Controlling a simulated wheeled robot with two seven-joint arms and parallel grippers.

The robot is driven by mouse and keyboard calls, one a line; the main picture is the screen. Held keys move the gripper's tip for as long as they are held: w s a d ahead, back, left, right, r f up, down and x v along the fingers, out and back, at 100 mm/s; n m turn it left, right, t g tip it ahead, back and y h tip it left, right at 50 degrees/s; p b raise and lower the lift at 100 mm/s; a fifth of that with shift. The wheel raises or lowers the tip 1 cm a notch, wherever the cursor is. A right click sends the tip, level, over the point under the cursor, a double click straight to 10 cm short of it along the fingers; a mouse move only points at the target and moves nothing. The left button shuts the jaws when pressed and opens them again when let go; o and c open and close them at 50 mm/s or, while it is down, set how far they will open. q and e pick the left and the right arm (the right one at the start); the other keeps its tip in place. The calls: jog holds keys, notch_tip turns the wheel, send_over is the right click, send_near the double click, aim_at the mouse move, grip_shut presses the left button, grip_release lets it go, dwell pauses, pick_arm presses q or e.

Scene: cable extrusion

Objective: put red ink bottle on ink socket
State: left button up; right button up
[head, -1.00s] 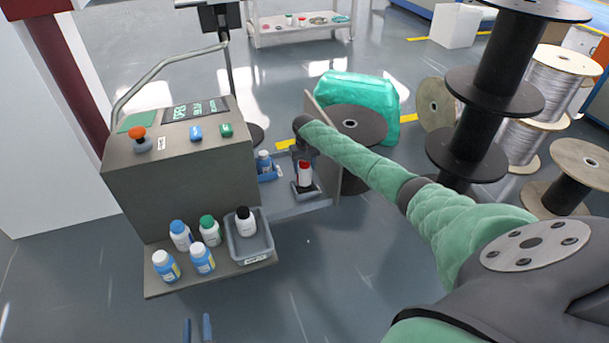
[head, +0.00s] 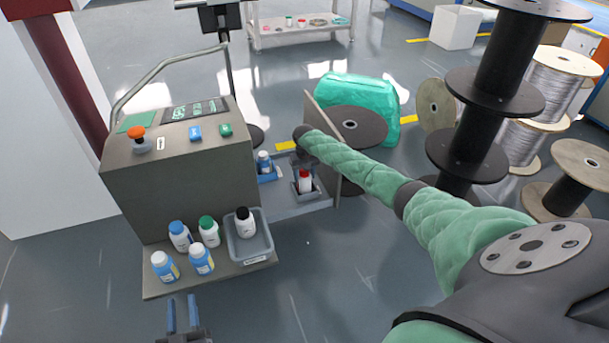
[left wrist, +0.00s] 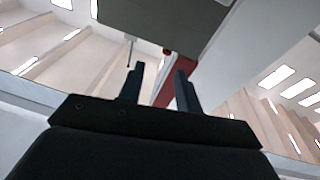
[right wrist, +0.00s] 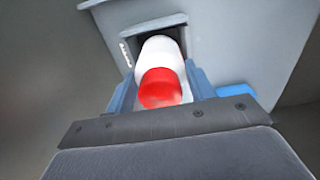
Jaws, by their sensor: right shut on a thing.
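The red ink bottle (head: 305,183) has a white body and a red cap. My right gripper (right wrist: 155,85) is shut on it, with one finger on each side. In the right wrist view the bottle (right wrist: 160,48) has its far end at the dark square opening of the grey ink socket (right wrist: 118,20). Its lower end is hidden there, so I cannot tell how deep it sits. In the head view the socket (head: 313,194) is on the low shelf beside the machine. My left gripper (head: 181,314) is open and empty at the bottom; it also shows in the left wrist view (left wrist: 160,68).
A blue socket with a blue bottle (head: 264,162) is just left of the ink socket. Blue and green-capped bottles (head: 209,231) and a grey tray (head: 266,240) with a black-capped bottle stand on the front ledge. An upright board and a dark spool (head: 352,125) flank the right side.

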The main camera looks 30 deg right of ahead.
pick_arm(q)
jog(key=shift+f, duration=0.15)
pick_arm(e)
jog(key=shift+f, duration=0.1)
jog(key=o, duration=1.1)
pick_arm(q)
jog(key=shift+f, duration=0.2)
pick_arm(e)
jog(key=shift+r, duration=0.65)
notch_tip(320, 180, up, 4)
jog(key=shift+r+p, duration=0.1)
jog(key=shift+p, duration=0.4)
notch_tip(320, 180, up, 6)
jog(key=shift+f+p, duration=0.1)
jog(key=shift+p, duration=0.3)
pick_arm(q)
jog(key=s+f+g, duration=0.3)
jog(key=f, duration=0.7)
jog(key=s+f+g+y, duration=0.1)
jog(key=s+f+g, duration=0.3)
jog(key=f, duration=0.6)
jog(key=shift+a+f+g, duration=0.15)
jog(key=shift+f+g, duration=0.05)
jog(key=shift+g, duration=0.1)
pick_arm(e)
jog(key=shift+r, duration=0.45)
